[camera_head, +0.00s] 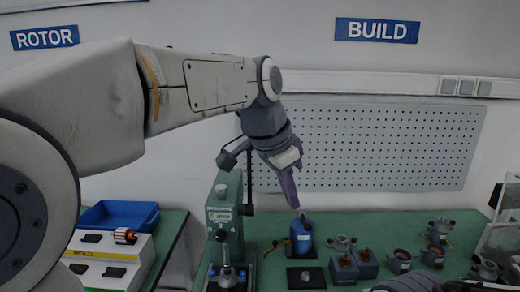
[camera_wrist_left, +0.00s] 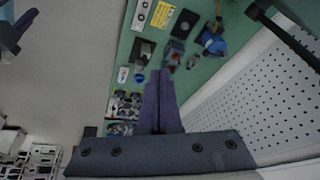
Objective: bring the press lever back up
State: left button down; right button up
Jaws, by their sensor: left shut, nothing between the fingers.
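The green press (camera_head: 226,225) stands on the green bench left of centre. A dark rod with a thicker end, which looks like the press lever (camera_head: 249,185), hangs nearly upright at its right side. A similar dark rod crosses the upper right of the left wrist view (camera_wrist_left: 286,35). My left gripper (camera_head: 294,204) points down, to the right of the lever and apart from it. Its purple fingers (camera_wrist_left: 159,75) are together with nothing between them. What seems to be my right gripper (camera_wrist_left: 14,32) shows only partly at the left wrist view's upper left edge.
A blue device (camera_head: 301,236) stands on the bench below my left gripper. Grey blocks (camera_head: 344,268) and several motor parts (camera_head: 438,230) spread to the right. A blue bin (camera_head: 118,216) is at left. A pegboard (camera_head: 385,145) is on the wall behind.

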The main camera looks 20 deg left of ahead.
pick_arm(q)
jog(key=w+a+r+m+t+y+b, duration=0.1)
jog(key=w+a+r+t, duration=0.15)
jog(key=a+r, duration=0.4)
jog(key=w+a+r+m+t+b, duration=0.1)
jog(key=w+a+r, duration=0.3)
jog(key=a+r, duration=0.25)
jog(key=w+a+f+p, duration=0.1)
jog(key=w+f+p, duration=0.1)
jog(key=w+f, duration=0.6)
jog(key=shift+w+f, duration=0.25)
jog(key=shift+f, duration=0.15)
jog(key=shift+w+a+r+p, duration=0.15)
jog(key=shift+w+a+p, duration=0.05)
jog(key=shift+w+p, duration=0.4)
jog(key=shift+w+a+r+p, duration=0.1)
jog(key=shift+w+a+p, duration=0.1)
jog(key=shift+w+p, duration=0.35)
